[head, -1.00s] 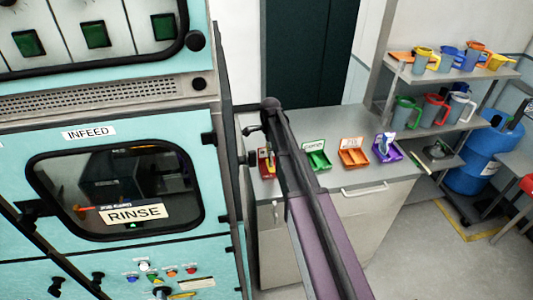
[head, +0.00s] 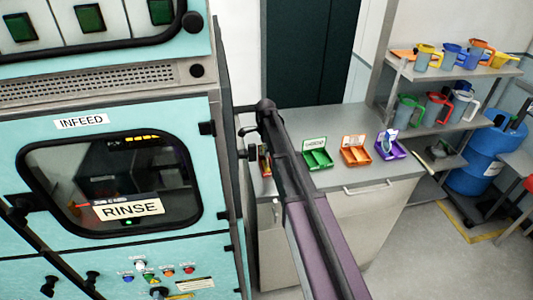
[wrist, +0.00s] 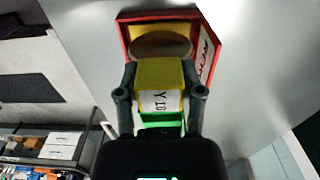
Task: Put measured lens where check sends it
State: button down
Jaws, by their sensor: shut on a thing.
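My gripper (wrist: 160,92) is shut on a yellow block (wrist: 157,72) in the wrist view. The block's white label seems to read "Y 10", and a green part shows below it. A red tray (wrist: 123,38) lies just beyond the block. A brownish oval (wrist: 160,46) and yellow surfaces show inside it; I cannot tell whether the oval is a lens or whether block and tray touch. In the head view the red tray (head: 265,165) is partly behind my arm. Green (head: 318,159), orange (head: 355,156) and purple (head: 398,150) trays stand to its right. A pale oval thing (head: 389,138) is at the purple tray.
The grey counter (head: 340,115) has free room behind and in front of the trays. A teal machine (head: 125,235) labelled INFEED and RINSE stands close on the left. Shelves (head: 450,70) with coloured jugs and a blue barrel (head: 490,155) are on the right.

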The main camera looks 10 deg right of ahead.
jog(key=shift+f, duration=0.2)
dwell(0.3)
jog(key=shift+c, duration=1.1)
grip_release()
jog(key=shift+r, duration=0.15)
notch_tip(320, 180, up, 12)
jog(key=p, duration=1.2)
